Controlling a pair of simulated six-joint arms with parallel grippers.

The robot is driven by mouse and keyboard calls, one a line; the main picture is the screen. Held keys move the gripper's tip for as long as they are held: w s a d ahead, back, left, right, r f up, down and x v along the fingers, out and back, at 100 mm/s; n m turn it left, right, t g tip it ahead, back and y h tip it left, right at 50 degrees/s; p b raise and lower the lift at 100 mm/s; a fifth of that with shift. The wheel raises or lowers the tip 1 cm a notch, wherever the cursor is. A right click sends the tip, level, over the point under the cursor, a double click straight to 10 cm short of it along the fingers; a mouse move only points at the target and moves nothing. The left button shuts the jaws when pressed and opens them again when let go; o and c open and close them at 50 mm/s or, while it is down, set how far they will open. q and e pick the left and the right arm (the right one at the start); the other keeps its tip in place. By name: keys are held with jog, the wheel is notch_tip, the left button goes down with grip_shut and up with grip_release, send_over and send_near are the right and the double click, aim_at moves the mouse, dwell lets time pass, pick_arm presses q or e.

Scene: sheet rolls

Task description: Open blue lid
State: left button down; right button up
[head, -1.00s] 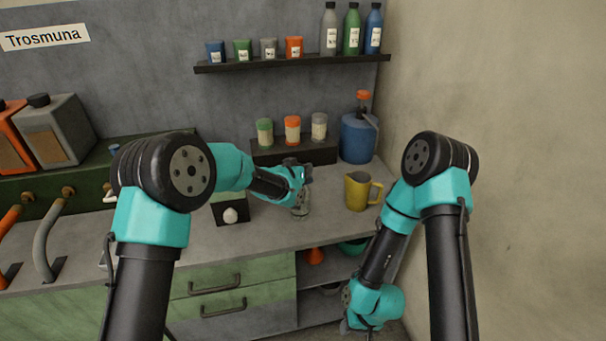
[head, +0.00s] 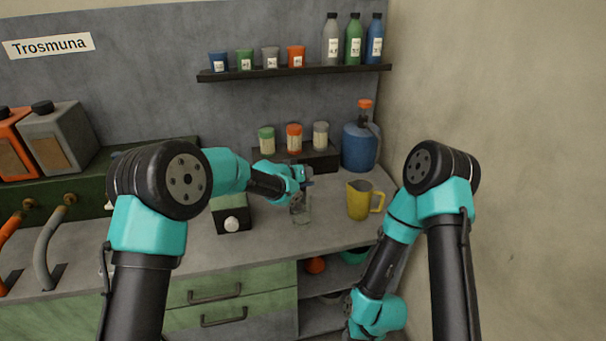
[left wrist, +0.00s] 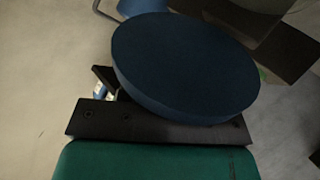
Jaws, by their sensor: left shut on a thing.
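The blue lid (left wrist: 185,65) is a wide, dark blue disc, seen close up in the left wrist view. My left gripper (head: 306,178) is shut on it; in the left wrist view the lid hides most of the fingers. In the head view a clear glass jar (head: 301,210) stands on the counter directly below this gripper. The gripper covers the jar's top, so I cannot tell whether the lid touches the jar. My right arm hangs down at the counter's right end, and its gripper is not in view.
A yellow jug (head: 359,200) stands right of the jar, and a blue canister (head: 359,147) behind it. A dark box with a white knob (head: 232,224) is to the left. Several small jars stand on a black riser (head: 325,160) at the back. The counter front (head: 270,250) is clear.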

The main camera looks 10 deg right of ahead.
pick_arm(q)
jog(key=c, duration=0.8)
grip_release()
jog(key=v, duration=1.7)
jog(key=shift+s+r, duration=0.1)
jog(key=shift+s, duration=0.1)
